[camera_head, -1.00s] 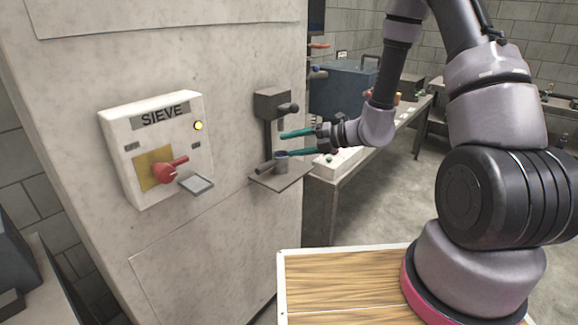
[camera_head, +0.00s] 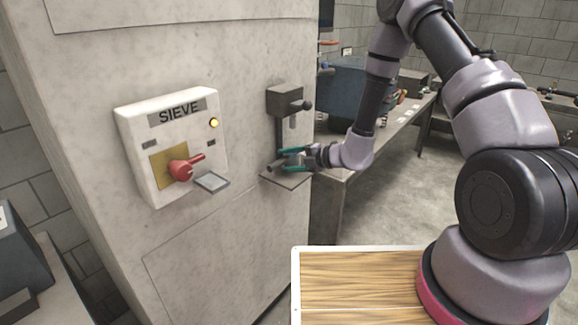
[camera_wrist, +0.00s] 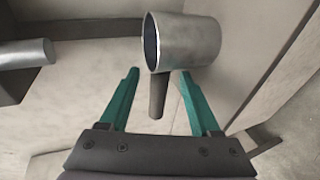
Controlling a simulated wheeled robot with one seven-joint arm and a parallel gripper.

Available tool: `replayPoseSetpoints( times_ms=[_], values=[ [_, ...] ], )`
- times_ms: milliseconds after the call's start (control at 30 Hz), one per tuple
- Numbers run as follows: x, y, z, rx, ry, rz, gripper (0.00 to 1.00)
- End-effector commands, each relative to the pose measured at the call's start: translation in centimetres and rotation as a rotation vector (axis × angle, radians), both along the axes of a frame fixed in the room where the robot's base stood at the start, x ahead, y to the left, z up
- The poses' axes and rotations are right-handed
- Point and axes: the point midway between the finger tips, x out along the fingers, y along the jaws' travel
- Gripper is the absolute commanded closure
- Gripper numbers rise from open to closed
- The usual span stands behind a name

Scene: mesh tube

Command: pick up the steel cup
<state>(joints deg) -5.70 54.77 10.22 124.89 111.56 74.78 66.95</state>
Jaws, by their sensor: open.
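The steel cup (camera_wrist: 188,42) is a plain grey cylinder in the wrist view, lying sideways in that picture with its dark open mouth to the left. A dark rod (camera_wrist: 157,95) shows below it; I cannot tell whether it is the cup's handle. My gripper (camera_wrist: 159,73) is open, with teal fingers apart and the cup just past their tips, offset to the right. In the head view my gripper (camera_head: 281,160) is at the small shelf (camera_head: 286,180) on the machine's side. The fingers largely hide the cup there, and contact cannot be told.
The SIEVE panel (camera_head: 172,145) with a red switch (camera_head: 184,168) is to the left on the machine. A workbench (camera_head: 385,140) stands behind my arm. Open floor lies to the right.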

Motion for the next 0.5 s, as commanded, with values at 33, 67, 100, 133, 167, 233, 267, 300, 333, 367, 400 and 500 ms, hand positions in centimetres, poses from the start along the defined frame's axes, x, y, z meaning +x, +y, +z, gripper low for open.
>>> replayPoseSetpoints(
  times_ms=[33,67,100,133,167,233,267,300,333,367,400,500],
  values=[
    [0.33,0.68,-0.24,0.000,-0.002,0.002,0.36],
    [0.48,0.92,-0.37,0.001,-0.001,0.001,0.36],
    [0.63,1.18,-0.50,0.000,-0.001,0.000,0.36],
    [0.74,1.33,-0.57,0.000,-0.001,0.000,0.36],
    [0.81,1.44,-0.61,-0.001,-0.002,0.001,0.36],
    [0.88,1.56,-0.64,-0.001,-0.002,0.001,0.36],
    [0.89,1.55,-0.65,0.000,-0.001,0.000,0.36],
    [0.88,1.54,-0.63,0.000,-0.001,0.000,0.36],
    [0.87,1.53,-0.63,0.000,-0.001,0.000,0.36],
    [0.87,1.53,-0.63,0.000,-0.001,0.000,0.36],
    [0.87,1.52,-0.62,0.000,-0.001,0.000,0.40],
    [0.87,1.51,-0.62,0.000,-0.001,0.000,0.78]
  ],
)
